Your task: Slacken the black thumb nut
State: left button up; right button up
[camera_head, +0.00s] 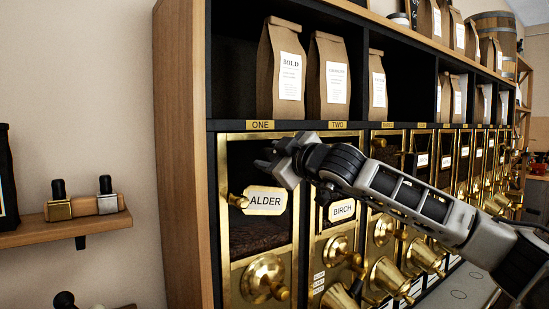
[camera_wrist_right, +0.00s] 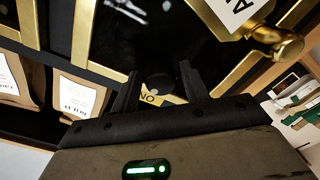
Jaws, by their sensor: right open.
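A small dark round knob, which looks like the black thumb nut (camera_wrist_right: 158,84), shows between my right fingers in the wrist view, by the brass frame at the top of the ALDER bin (camera_head: 223,226). In the head view my right gripper hides that spot. My right gripper (camera_head: 270,155) is open in front of the bin's upper part; its two dark fingers (camera_wrist_right: 159,70) stand on either side of the knob, apart from each other. Whether they touch it, I cannot tell. My left gripper is not in view.
A brass knob (camera_head: 238,200) juts out beside the ALDER label (camera_head: 265,201). A larger brass dial (camera_head: 264,278) sits below. The BIRCH bin (camera_head: 341,211) is to the right. Paper bags (camera_head: 283,75) stand on the shelf above. A wooden wall shelf (camera_head: 75,232) is at left.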

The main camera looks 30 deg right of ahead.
aim_at(274, 156)
jog(key=shift+s+d+f+b, duration=0.15)
jog(key=shift+s+b, duration=0.25)
jog(key=shift+s, duration=2.05)
